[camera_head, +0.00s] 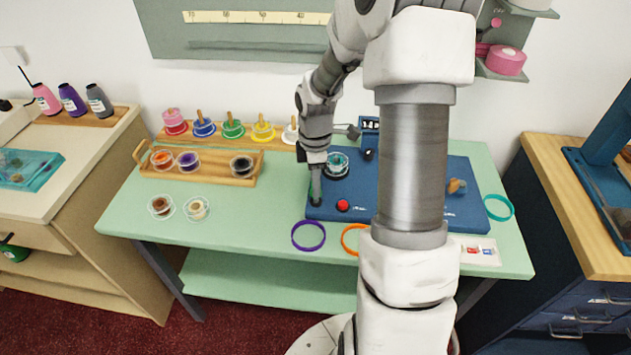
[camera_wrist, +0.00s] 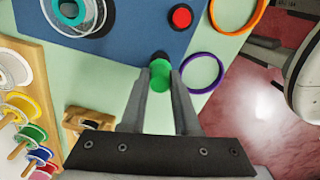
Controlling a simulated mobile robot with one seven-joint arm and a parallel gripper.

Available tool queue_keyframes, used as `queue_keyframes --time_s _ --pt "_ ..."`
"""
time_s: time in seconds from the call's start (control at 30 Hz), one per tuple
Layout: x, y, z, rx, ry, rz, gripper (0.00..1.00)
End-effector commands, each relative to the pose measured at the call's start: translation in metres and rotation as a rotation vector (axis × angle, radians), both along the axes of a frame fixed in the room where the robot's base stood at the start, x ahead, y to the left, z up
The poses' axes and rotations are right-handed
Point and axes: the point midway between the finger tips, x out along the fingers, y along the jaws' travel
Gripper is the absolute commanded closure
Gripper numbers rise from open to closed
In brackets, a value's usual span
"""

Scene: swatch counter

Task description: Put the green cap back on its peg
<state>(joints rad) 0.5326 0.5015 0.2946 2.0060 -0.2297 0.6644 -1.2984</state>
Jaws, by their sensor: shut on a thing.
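In the wrist view my gripper (camera_wrist: 161,77) is shut on the green cap (camera_wrist: 160,85), which sits between its fingertips. A dark round piece (camera_wrist: 158,56) shows just beyond the cap at the edge of the blue mat (camera_wrist: 130,40); it may be the peg. I cannot tell whether the cap touches it. In the head view my gripper (camera_head: 315,185) points down over the mat's front left corner, and the cap is not clearly visible there. The dark piece (camera_head: 316,201) shows by the fingertips.
A red button (camera_head: 342,205) and a clear dish with a teal ring (camera_head: 337,165) are close by on the mat. A purple ring (camera_head: 308,235) and an orange ring (camera_head: 351,239) lie in front. A wooden tray (camera_head: 200,177) with jars stands left. The green counter between is clear.

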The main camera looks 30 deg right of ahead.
Motion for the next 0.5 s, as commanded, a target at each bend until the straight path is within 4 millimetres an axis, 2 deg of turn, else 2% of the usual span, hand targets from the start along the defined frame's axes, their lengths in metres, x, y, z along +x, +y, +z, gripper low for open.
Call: queue_keyframes --time_s 0.5 --pt "0.0 0.0 -0.011 0.0 0.0 0.0 1.0"
